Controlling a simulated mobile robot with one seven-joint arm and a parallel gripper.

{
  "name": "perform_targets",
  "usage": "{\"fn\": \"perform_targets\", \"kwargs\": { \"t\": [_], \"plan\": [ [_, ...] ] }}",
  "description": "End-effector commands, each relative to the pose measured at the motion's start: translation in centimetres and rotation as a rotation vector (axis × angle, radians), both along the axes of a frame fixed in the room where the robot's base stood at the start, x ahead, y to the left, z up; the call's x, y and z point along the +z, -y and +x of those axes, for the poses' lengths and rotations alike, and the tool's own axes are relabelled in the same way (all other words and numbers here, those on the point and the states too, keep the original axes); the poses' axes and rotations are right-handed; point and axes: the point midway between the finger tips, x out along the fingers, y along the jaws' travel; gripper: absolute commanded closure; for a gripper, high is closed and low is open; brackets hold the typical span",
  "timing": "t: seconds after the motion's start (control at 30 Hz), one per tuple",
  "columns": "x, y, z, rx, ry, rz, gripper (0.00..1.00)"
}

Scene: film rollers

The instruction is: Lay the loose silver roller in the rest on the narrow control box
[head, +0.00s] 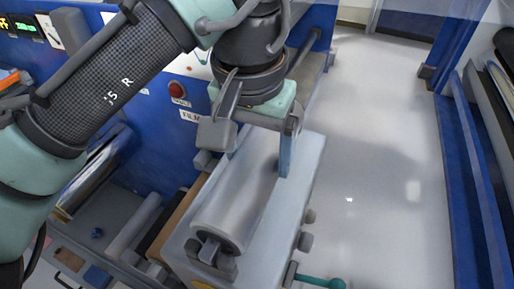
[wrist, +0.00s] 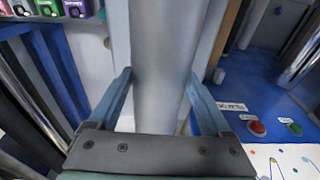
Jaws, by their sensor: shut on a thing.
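The silver roller (head: 238,205) lies lengthwise along the top of the narrow control box (head: 296,185). My gripper (head: 266,160) is shut across the roller near its far end. In the wrist view, my gripper's two blue-grey fingers (wrist: 160,98) stand on either side of the roller (wrist: 163,45). At the near end, the roller's stub is at a dark bracket of the rest (head: 213,258). I cannot tell whether the roller bears fully on the rest. The far support of the rest is mostly hidden by my gripper.
Dark knobs (head: 306,240) and a teal-handled lever (head: 322,282) stick out on the box's right side. A blue machine panel with a red button (head: 177,90) stands behind on the left. Another pale roller (head: 134,225) lies in the lower tray. Open floor (head: 375,150) lies to the right.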

Motion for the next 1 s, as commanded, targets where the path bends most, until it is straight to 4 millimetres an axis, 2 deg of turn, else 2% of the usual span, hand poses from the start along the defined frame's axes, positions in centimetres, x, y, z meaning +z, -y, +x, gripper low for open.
{"fn": "perform_targets", "kwargs": {
  "t": [0.47,0.5,0.57,0.83,1.0],
  "plan": [
    [-0.5,0.0,0.1,-0.001,0.003,0.0,1.0],
    [-0.5,0.0,0.1,-0.001,0.003,0.0,0.1],
    [-0.5,0.0,0.1,-0.001,0.003,0.0,0.0],
    [-0.5,0.0,0.0,0.0,0.0,0.0,0.0],
    [1.2,-0.1,-0.1,0.0,0.003,0.0,0.0]
  ]
}}
